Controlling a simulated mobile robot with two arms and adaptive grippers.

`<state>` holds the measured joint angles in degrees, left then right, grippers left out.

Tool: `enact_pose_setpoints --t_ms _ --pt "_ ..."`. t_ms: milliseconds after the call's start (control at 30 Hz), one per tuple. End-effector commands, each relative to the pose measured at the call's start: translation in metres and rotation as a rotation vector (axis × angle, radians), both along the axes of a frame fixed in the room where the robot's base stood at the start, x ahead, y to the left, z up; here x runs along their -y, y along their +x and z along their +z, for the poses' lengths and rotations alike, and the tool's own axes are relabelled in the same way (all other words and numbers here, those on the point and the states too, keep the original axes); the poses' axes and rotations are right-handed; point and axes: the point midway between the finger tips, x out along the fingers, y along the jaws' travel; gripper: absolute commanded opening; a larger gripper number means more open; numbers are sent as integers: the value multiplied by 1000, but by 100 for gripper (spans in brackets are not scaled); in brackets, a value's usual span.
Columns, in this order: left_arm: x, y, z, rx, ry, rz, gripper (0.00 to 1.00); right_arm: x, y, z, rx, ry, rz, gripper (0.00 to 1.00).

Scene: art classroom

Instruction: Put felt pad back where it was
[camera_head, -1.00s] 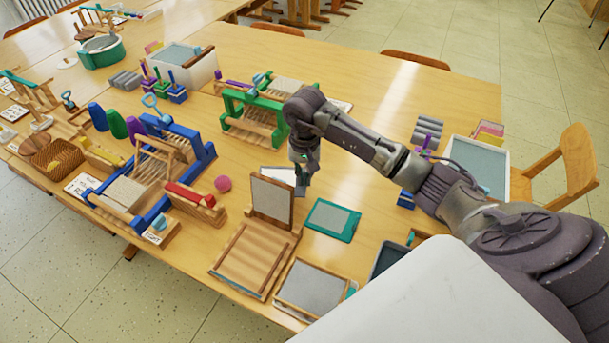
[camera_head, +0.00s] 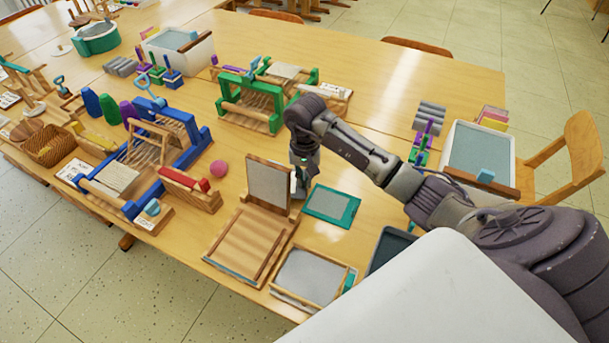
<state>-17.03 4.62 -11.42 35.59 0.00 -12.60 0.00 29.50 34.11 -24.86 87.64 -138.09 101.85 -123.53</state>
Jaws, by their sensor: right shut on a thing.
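My right gripper (camera_head: 302,186) is low over the table, just behind and to the right of an upright grey-faced board on a hinged wooden stand (camera_head: 246,245). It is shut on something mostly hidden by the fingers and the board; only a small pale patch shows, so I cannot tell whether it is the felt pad. A teal frame with a grey panel (camera_head: 331,205) lies flat close to the right of the gripper. A wooden frame with a grey sheet (camera_head: 310,276) lies nearer the front edge. My left gripper is not in view.
A green rack (camera_head: 252,108) stands behind the gripper, and a blue rack (camera_head: 178,140) and a pink ball (camera_head: 219,168) stand to the left. A dark tray (camera_head: 388,247) lies right of the frames, and a white tub (camera_head: 478,152) stands far right.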

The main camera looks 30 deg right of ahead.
Motion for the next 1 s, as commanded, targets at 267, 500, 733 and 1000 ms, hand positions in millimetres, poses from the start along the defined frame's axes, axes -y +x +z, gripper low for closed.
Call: enact_pose_setpoints --t_ms 267,500,733,1000 --pt "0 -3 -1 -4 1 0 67 0 0 -2 0 0 0 0" --pt "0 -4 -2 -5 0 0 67 0 0 -3 0 0 0 0" --pt "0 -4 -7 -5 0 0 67 0 0 -8 0 0 0 0" --pt "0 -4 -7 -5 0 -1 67 0 0 -9 0 0 0 32"
